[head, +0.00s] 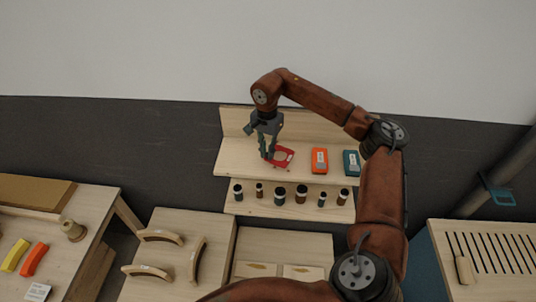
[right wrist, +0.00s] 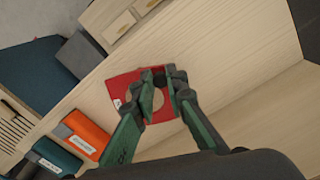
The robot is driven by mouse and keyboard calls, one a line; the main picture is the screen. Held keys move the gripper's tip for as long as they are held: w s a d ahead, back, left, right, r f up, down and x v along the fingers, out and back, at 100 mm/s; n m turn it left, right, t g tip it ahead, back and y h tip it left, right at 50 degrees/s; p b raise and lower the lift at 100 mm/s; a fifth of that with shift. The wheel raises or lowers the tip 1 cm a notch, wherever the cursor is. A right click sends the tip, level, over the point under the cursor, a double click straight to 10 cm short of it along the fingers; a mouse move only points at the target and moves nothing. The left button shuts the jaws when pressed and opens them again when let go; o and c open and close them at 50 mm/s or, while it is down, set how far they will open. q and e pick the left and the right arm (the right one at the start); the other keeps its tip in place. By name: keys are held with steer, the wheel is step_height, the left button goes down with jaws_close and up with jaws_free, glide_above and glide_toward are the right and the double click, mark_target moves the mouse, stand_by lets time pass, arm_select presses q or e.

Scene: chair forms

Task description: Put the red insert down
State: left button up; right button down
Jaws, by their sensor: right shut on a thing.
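The red insert (head: 288,153) is a flat red piece with a round, wood-coloured middle, at the upper wooden shelf (head: 236,163). It also shows in the right wrist view (right wrist: 121,88), flat against the shelf surface behind it. My right gripper (head: 268,156) points down at the insert's left edge and is shut on it. In the right wrist view the fingers (right wrist: 160,80) cover part of the insert. I cannot tell whether the insert touches the shelf or is slightly above it. My left gripper is not in view.
An orange box (head: 320,160) and a teal box (head: 351,163) stand on the shelf right of the insert. Several dark-topped pegs (head: 280,194) line the lower ledge. The shelf left of my gripper is bare. Curved wooden pieces (head: 160,237) lie on a table at front left.

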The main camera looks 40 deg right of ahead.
step_height(320, 180, down, 2)
steer(key=shift+f+p, duration=0.15)
steer(key=shift+p, duration=0.15)
steer(key=shift+d+f, duration=0.1)
steer(key=shift+f, duration=0.2)
steer(key=c, duration=1.9)
jaws_free()
steer(key=shift+c, duration=0.2)
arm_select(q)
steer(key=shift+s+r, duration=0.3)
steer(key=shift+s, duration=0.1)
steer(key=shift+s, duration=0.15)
arm_select(e)
steer(key=shift+r, duration=0.4)
step_height(320, 180, up, 10)
steer(key=b, duration=0.3)
steer(key=shift+r, duration=0.25)
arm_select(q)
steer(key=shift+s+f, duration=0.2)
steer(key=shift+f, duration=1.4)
arm_select(e)
steer(key=shift+r, duration=0.55)
